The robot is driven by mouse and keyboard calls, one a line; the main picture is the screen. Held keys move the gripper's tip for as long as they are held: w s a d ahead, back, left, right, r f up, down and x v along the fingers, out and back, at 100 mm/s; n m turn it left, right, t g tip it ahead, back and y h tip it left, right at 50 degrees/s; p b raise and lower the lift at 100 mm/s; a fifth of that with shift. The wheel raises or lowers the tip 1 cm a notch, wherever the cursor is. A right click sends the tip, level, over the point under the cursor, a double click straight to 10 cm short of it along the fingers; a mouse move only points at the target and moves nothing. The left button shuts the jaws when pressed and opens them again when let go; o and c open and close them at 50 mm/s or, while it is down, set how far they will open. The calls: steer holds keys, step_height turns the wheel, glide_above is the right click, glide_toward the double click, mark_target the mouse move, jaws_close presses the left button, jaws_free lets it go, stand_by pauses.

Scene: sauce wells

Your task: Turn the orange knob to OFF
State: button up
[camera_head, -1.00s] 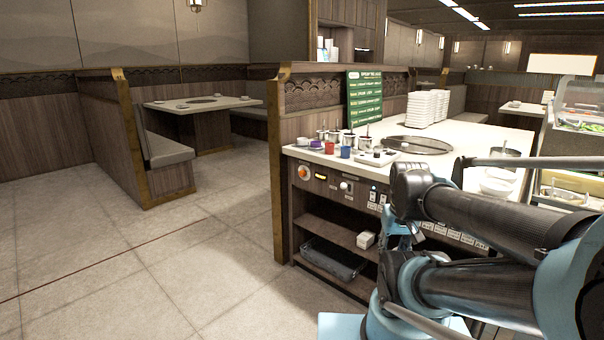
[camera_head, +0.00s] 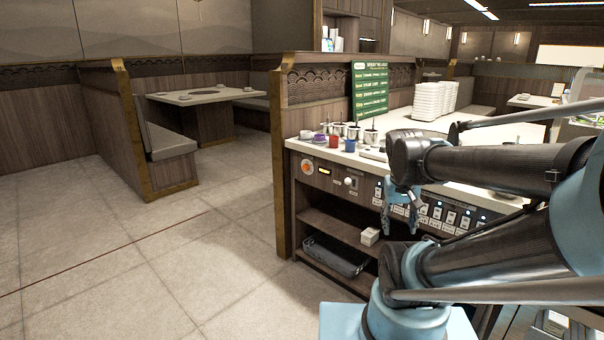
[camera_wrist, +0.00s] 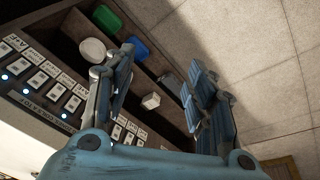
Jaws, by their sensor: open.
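My gripper (camera_head: 399,222) hangs in front of the panel, well to the right of the knob and lower. Its two blue fingers are apart with nothing between them. In the wrist view my gripper (camera_wrist: 162,75) is open, over the shelves and the floor, and the knob does not show there.
A white knob (camera_head: 351,182) and a row of labelled switches (camera_head: 440,212) continue along the panel. A red cup (camera_head: 334,141), a blue cup (camera_head: 350,145) and several sauce pots stand on the counter above. Shelves below hold a dark tray (camera_head: 335,255). Floor (camera_head: 200,260) to the left is clear.

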mark_target(304, 169)
steer(key=w+a+r+m+t+h, duration=0.15)
steer(key=w+r, duration=0.25)
steer(key=w, duration=0.5)
steer(key=w+r+h, duration=0.2)
steer(key=w+r, duration=0.1)
steer(key=w, duration=0.7)
steer(key=w+a+f+m+t+h, duration=0.1)
steer(key=w+a+t+h, duration=0.1)
steer(key=w+a, duration=0.8)
steer(key=w+a+f+m+t+h, duration=0.1)
steer(key=w+a+m+t+h, duration=0.15)
steer(key=w+a, duration=0.75)
steer(key=w+a+f+m+t+h, duration=0.1)
steer(key=w+a+f+t, duration=0.3)
steer(key=a+f, duration=0.55)
steer(key=w+a+f+m+t+h, duration=0.15)
steer(key=w+a+f, duration=0.45)
steer(key=a, duration=0.7)
steer(key=shift+t+y, duration=0.25)
steer(key=shift+y, duration=0.2)
steer(key=x, duration=1.7)
steer(key=shift+w+d+f, duration=0.15)
steer(key=shift+w, duration=0.1)
steer(key=shift+c, duration=0.5)
steer(key=c, duration=1)
